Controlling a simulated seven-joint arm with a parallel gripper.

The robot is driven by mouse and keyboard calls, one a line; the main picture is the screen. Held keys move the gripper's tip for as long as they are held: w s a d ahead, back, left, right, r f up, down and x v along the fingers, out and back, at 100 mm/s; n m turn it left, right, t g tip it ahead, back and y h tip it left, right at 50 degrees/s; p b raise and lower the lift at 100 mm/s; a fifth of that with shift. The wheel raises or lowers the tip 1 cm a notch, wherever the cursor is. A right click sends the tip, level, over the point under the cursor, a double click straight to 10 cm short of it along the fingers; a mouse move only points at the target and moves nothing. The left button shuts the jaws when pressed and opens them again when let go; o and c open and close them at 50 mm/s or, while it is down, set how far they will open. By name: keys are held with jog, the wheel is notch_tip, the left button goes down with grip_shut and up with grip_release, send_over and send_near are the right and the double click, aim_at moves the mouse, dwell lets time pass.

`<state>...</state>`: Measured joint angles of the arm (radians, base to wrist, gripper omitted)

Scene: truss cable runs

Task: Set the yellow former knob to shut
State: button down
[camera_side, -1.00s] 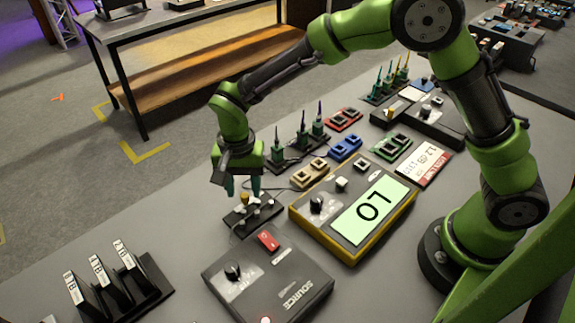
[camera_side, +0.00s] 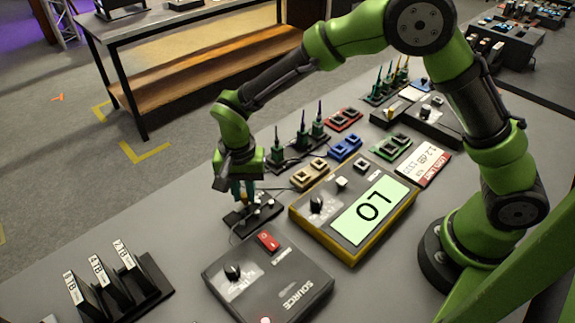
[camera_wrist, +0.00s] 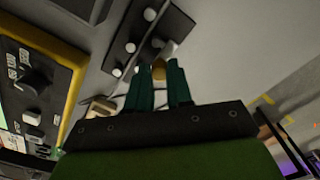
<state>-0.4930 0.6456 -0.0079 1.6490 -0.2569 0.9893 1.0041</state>
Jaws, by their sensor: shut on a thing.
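The yellow former knob (camera_wrist: 159,70) shows in the wrist view between my gripper's two green fingertips. It belongs to a small black strip (camera_wrist: 138,27) that also carries several white knobs. My gripper (camera_wrist: 158,80) is shut on the yellow knob. In the side view my gripper (camera_side: 243,198) points down over the black strip (camera_side: 236,222), and its fingers mostly hide the yellow knob there. I cannot read the knob's setting.
The grey SOURCE box (camera_side: 268,290) with a red switch stands in front of the strip. The yellow-edged box reading LO (camera_side: 350,240) stands to its right. Green-tipped plugs (camera_side: 300,140) stand behind it. A rack of labelled cards (camera_side: 105,285) is at front left.

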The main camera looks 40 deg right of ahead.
jog(key=shift+s, duration=0.95)
jog(key=c, duration=1)
grip_release()
jog(key=shift+r, duration=0.15)
notch_tip(320, 180, up, 17)
jog(key=shift+f, duration=0.15)
